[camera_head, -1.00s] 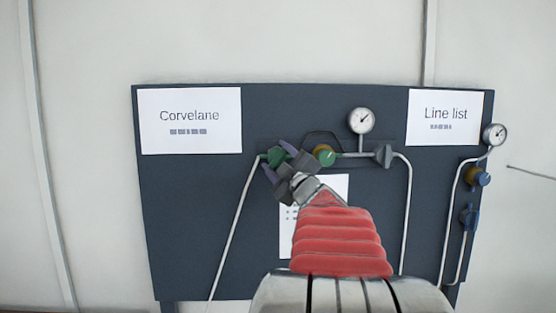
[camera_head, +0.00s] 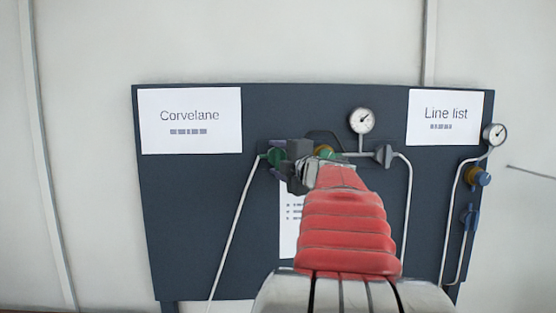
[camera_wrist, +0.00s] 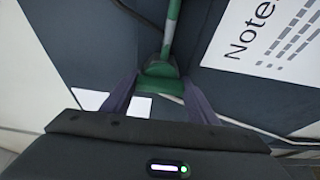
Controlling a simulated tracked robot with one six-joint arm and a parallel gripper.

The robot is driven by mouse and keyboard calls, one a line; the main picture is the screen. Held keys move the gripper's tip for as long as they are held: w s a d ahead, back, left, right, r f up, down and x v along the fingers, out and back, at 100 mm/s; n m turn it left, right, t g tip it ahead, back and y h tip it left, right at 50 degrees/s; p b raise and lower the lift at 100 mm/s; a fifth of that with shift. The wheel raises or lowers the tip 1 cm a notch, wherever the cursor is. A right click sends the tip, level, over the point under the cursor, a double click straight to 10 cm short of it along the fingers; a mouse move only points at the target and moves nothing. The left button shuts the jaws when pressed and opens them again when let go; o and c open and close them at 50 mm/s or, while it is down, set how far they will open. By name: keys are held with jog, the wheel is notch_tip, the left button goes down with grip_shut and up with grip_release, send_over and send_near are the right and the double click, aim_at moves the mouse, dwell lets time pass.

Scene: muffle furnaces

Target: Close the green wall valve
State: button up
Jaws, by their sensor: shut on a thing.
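A second line with a blue valve (camera_head: 468,217) is at the right edge. Paper signs are flat on the panel.

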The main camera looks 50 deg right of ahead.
jog(key=shift+w+a+f, duration=0.15)
jog(key=shift+f, duration=0.15)
jog(key=o, duration=0.7)
jog(key=shift+c, duration=0.2)
jog(key=o, duration=0.4)
jog(key=shift+r, duration=0.15)
jog(key=v, duration=1.4)
jog(key=shift+w, duration=0.1)
